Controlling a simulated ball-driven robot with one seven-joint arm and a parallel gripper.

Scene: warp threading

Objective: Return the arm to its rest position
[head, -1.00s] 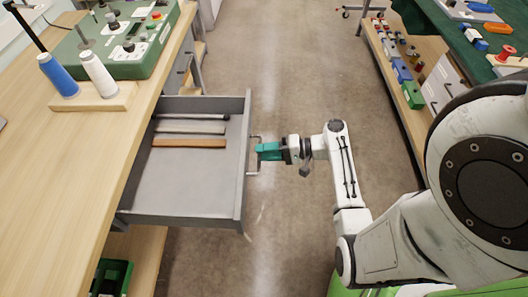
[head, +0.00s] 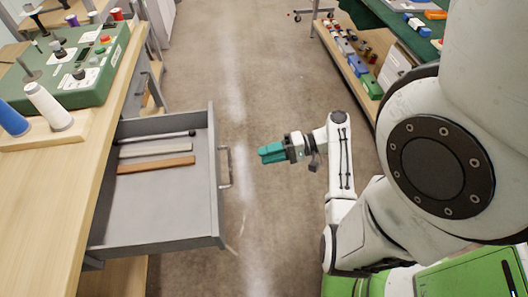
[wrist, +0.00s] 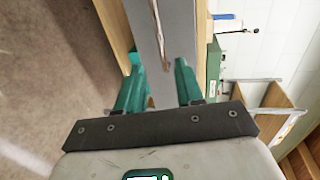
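My gripper (head: 262,154) has teal fingers and is in mid-air to the right of the open drawer, apart from its handle (head: 225,167). In the wrist view my gripper (wrist: 158,85) shows its two fingers spread with nothing between them. The grey drawer front (wrist: 178,30) lies beyond the fingers. My white arm stretches forward from the right side of the head view, bent at the elbow, over the bare floor.
The grey drawer (head: 150,215) stands pulled out from the wooden workbench (head: 45,200) and holds several flat bars, one of them brown (head: 156,163). A shelf unit (head: 352,75) with small coloured items is at the upper right. The floor (head: 255,90) between is clear.

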